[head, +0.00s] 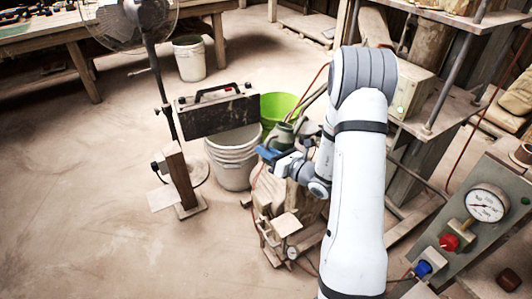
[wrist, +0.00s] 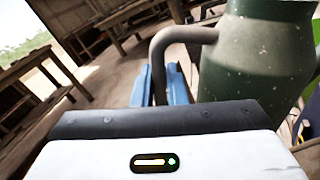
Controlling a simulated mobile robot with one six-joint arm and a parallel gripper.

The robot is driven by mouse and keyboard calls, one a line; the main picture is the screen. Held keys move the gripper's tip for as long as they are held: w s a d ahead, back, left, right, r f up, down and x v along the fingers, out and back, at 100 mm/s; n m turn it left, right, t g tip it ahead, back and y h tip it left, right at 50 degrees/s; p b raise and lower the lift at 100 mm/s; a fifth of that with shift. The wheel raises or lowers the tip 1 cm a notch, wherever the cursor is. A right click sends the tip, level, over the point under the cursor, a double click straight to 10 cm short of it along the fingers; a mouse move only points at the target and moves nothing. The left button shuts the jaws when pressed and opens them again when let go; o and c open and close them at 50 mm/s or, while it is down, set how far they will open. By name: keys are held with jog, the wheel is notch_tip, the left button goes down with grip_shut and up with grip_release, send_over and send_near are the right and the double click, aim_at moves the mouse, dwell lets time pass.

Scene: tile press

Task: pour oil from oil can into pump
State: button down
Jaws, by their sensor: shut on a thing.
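The oil can (head: 281,137) is dark green with a narrowing top, near the middle of the head view. It looks roughly upright. In the wrist view its body (wrist: 258,55) fills the upper right, and its curved handle (wrist: 188,34) reaches left and down between the blue fingers. My gripper (head: 268,154) is shut on that handle; its fingers also show in the wrist view (wrist: 160,85). The can is held above block-like equipment (head: 285,195) with a small gauge and hoses. I cannot tell for certain which part is the pump. My arm hides some of this area.
White stacked buckets (head: 233,160), a bright green tub (head: 281,107) and a dark case (head: 218,112) stand close behind and left of the can. A fan (head: 150,60) stands farther left. A control panel (head: 470,225) is at right. Floor at left is clear.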

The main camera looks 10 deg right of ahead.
jog(key=shift+d+f+n+b, duration=0.1)
jog(key=shift+f+n+b, duration=1.2)
jog(key=shift+b, duration=0.75)
jog(key=shift+s+a, duration=0.5)
jog(key=shift+a, duration=0.15)
jog(key=s+a+n+b, duration=0.1)
jog(key=s+a+b, duration=0.2)
jog(key=a, duration=0.3)
jog(key=shift+s+f, duration=0.4)
jog(key=shift+s, duration=0.45)
jog(key=shift+d+f, duration=0.1)
